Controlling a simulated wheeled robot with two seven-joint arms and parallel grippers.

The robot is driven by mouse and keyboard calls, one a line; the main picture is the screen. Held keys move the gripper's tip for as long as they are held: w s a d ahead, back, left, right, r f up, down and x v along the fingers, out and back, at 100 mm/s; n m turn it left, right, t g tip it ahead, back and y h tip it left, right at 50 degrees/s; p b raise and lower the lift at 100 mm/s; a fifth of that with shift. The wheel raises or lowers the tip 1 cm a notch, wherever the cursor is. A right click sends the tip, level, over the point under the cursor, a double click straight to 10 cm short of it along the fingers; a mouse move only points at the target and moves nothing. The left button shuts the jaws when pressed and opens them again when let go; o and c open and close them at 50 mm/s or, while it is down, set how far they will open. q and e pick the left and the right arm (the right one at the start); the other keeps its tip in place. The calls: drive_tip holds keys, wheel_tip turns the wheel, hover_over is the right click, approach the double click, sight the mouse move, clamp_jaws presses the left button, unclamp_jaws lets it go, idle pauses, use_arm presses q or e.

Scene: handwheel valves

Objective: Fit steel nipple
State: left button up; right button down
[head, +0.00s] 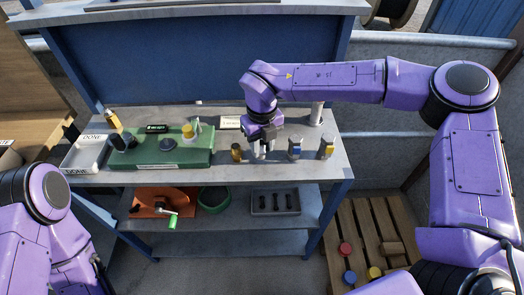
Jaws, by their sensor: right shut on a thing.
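My right gripper (263,147) is at the bench top, pointing down in a row of small fittings. It is shut on a small grey piece, which looks like the steel nipple; the fingers hide most of it. A brass-coloured fitting (237,152) stands just left of it. A grey and blue fitting (294,149) and a yellow and grey one (326,148) stand to its right. A green base (190,157) on the left of the bench carries a dark round part (167,145) and a yellow-topped part (188,132). My left gripper is out of view.
A white tray (84,154) marked DONE stands at the bench's left end. The lower shelf (236,205) holds an orange piece (152,202) with a crank, a green ring (214,199) and a dark tray (275,203). A pallet (385,222) with coloured round pieces is on the floor right.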

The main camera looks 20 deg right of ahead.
drive_tip(key=s+a+r+b, duration=0.3)
drive_tip(key=s+a+r, duration=0.3)
drive_tip(key=a+r, duration=0.4)
drive_tip(key=shift+s+a+r+b, duration=0.25)
drive_tip(key=shift+s+a+b, duration=0.1)
drive_tip(key=shift+a, duration=0.9)
drive_tip(key=c, duration=1.5)
unclamp_jaws()
drive_tip(key=shift+w, duration=0.1)
clamp_jaws()
drive_tip(key=shift+d+f, duration=0.1)
